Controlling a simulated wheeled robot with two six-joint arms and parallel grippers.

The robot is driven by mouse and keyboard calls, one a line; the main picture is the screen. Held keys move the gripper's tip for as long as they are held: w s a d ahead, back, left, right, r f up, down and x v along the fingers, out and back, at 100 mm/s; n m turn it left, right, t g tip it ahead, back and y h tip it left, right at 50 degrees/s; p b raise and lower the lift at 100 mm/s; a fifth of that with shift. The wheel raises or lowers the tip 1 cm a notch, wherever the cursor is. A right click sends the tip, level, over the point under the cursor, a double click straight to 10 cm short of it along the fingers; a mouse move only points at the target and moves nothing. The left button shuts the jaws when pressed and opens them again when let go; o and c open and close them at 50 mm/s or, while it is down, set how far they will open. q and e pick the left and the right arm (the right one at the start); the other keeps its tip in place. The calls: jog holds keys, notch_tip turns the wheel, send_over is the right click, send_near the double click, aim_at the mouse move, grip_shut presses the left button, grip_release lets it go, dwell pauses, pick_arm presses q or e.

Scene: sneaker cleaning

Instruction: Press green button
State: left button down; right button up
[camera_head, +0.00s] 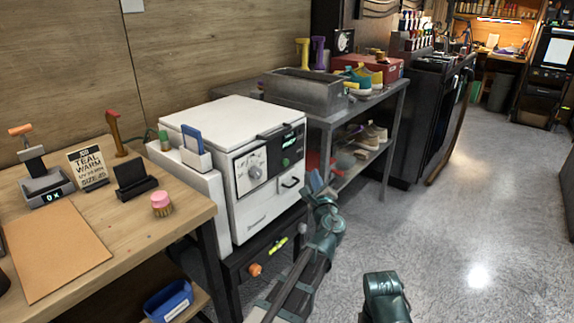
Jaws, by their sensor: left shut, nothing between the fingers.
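The white box-shaped machine (262,214) stands between the wooden bench and the grey metal table. Its front has a dark panel with a small lit display (289,140), and a small green spot, which looks like the green button (286,162), sits below it. My left gripper (316,181) is shut and empty, just right of the machine's front face, lower than the green button. It looks apart from the button, though depth is hard to judge. Only a part of my right arm shows at the bottom; its gripper is out of view.
The wooden bench (131,197) at left holds a brown mat (52,252), a sign (88,166) and a pink-topped brush (161,204). The grey table (330,117) carries a grey bin (303,92) and shoes. A blue bin (168,301) sits below the bench. The floor at right is open.

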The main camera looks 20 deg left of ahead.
pick_arm(q)
jog(key=w+a, duration=0.2)
jog(key=a, duration=0.5)
jog(key=shift+w+a, duration=0.3)
jog(key=shift+w, duration=0.1)
jog(key=shift+a, duration=0.1)
dwell(1.7)
jog(key=shift+w+a, duration=0.15)
jog(key=shift+a, duration=0.15)
jog(key=shift+w+a, duration=0.15)
jog(key=shift+a, duration=0.3)
dwell(0.9)
jog(key=shift+d, duration=0.1)
jog(key=shift+s+d, duration=0.35)
jog(key=shift+d, duration=0.4)
jog(key=shift+d, duration=0.1)
jog(key=shift+s+d, duration=0.3)
jog(key=shift+d, duration=0.45)
jog(key=shift+s+d, duration=0.25)
jog(key=shift+d, duration=0.55)
jog(key=shift+s+d, duration=0.3)
jog(key=shift+d, duration=0.45)
